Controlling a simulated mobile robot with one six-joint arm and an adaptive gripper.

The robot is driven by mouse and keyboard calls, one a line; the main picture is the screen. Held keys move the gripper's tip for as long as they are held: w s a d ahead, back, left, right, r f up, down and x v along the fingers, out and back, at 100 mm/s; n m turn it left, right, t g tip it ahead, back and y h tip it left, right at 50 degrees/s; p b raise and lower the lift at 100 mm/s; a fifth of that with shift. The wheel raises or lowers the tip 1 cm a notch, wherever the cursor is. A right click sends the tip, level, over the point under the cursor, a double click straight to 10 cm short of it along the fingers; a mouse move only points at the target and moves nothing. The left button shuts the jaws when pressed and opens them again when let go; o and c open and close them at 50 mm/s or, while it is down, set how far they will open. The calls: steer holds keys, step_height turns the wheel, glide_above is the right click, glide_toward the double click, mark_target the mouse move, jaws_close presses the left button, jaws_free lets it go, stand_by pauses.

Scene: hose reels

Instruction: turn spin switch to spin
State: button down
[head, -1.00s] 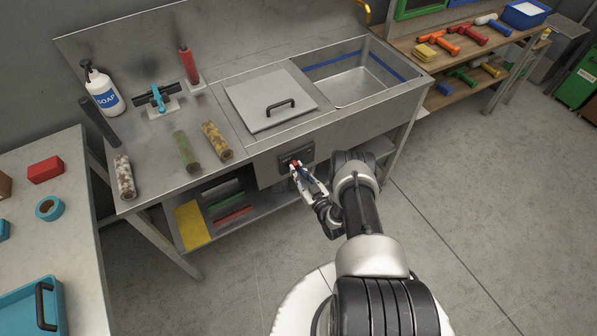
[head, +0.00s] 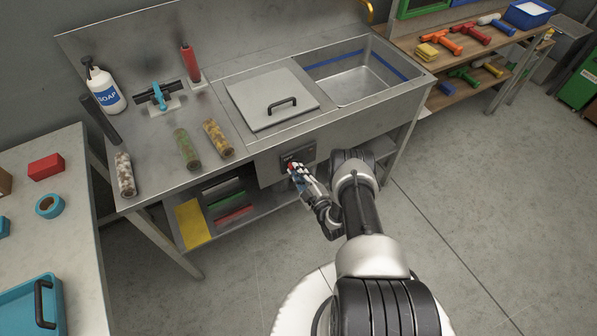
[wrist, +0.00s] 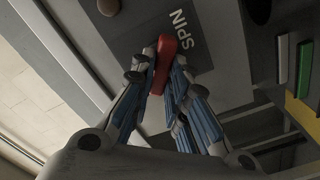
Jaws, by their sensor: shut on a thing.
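The spin switch is a red lever (wrist: 163,62) on a dark panel (wrist: 150,25) marked SPIN, seen in the wrist view. In the head view the panel (head: 299,158) is on the front of the steel sink bench, and only a bit of the red lever shows past my fingers. My gripper (wrist: 162,68) is shut on the red lever, one finger on each side of it. It also shows in the head view (head: 294,170), up against the panel. The lever's mount is partly hidden by the fingers.
A square lid (head: 270,98) with a black handle covers a basin beside the open sink (head: 348,82). Several dirty rollers (head: 187,148) and a soap bottle (head: 104,92) stand or lie on the bench top. A shelf below holds coloured items. The floor at right is clear.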

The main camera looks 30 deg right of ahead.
steer(key=shift+a+f+n, duration=0.1)
steer(key=shift+f+n, duration=0.05)
steer(key=shift+n, duration=1.75)
steer(key=shift+f+n, duration=0.15)
steer(key=shift+n, duration=1.75)
steer(key=c, duration=1.6)
jaws_free()
steer(key=shift+o, duration=0.2)
steer(key=shift+s, duration=0.15)
steer(key=s, duration=1.1)
steer(key=shift+s+d, duration=0.2)
steer(key=shift+s, duration=0.2)
